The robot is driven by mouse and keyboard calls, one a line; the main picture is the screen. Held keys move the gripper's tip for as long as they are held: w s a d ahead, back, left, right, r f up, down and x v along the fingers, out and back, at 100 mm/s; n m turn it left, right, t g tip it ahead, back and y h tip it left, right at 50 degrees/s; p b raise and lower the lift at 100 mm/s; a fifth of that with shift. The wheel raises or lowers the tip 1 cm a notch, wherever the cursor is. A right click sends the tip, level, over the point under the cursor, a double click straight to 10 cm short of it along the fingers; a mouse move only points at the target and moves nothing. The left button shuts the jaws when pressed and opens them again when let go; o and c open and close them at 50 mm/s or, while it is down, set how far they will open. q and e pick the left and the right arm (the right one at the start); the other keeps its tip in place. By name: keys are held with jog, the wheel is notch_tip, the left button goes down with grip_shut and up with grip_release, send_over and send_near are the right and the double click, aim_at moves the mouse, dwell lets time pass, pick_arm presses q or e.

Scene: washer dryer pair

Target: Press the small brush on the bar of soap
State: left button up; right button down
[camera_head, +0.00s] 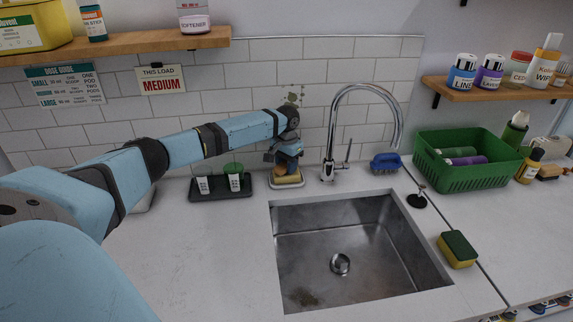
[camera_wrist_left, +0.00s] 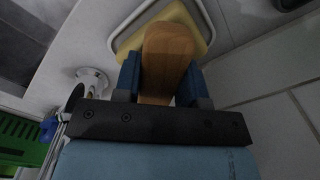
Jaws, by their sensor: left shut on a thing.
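My left gripper (camera_head: 287,160) is at the back counter, left of the faucet, pointing down. It is shut on the small brush, whose wooden body (camera_wrist_left: 167,58) shows between the two blue fingers in the left wrist view. The yellow bar of soap (camera_head: 287,180) lies in a pale dish (camera_head: 286,186) directly under the gripper; the soap (camera_wrist_left: 206,25) and dish rim (camera_wrist_left: 112,42) also show in the left wrist view. The brush is over the soap, but its underside is hidden, so I cannot tell whether they touch. My right gripper is not in view.
The chrome faucet (camera_head: 328,160) stands just right of the dish, with the sink (camera_head: 355,240) in front.

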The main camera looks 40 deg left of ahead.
pick_arm(q)
jog(key=shift+f+p, duration=0.1)
jog(key=shift+p, duration=0.5)
dwell(2.0)
notch_tip(320, 180, up, 6)
jog(key=p, duration=0.6)
jog(key=shift+f+p, duration=0.1)
jog(key=shift+p, duration=0.2)
jog(key=shift+r+p, duration=0.75)
jog(key=shift+p, duration=0.05)
jog(key=shift+f, duration=0.1)
